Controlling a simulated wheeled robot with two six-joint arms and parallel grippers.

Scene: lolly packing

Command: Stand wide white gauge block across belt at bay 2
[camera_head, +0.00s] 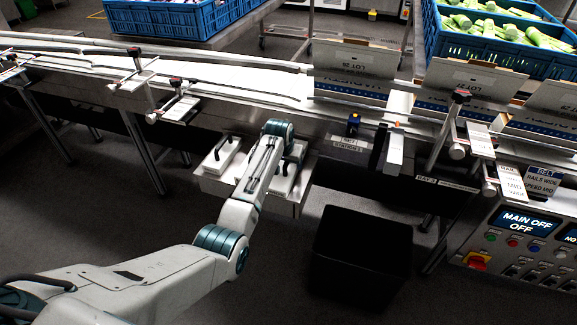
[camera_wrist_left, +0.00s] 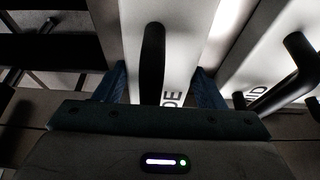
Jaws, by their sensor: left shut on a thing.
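The wide white gauge block (camera_wrist_left: 180,50), with "DE" of its lettering showing and a black bar handle (camera_wrist_left: 152,62), is between the fingers of my left gripper (camera_wrist_left: 160,92) in the left wrist view. The gripper is shut on it. In the head view my left arm reaches over the grey block tray (camera_head: 210,187) in front of the belt (camera_head: 230,77). The arm hides much of the tray, and I cannot tell there whether the block is lifted. A second white block (camera_wrist_left: 262,60), lettered "ID", lies to the right in the wrist view. My right gripper is not in view.
Another white block (camera_head: 221,155) with a black handle sits at the tray's left. A black bin (camera_head: 360,250) stands below. Lot-marked cartons (camera_head: 353,60) stand on the belt. The panel (camera_head: 527,222) reads main off.

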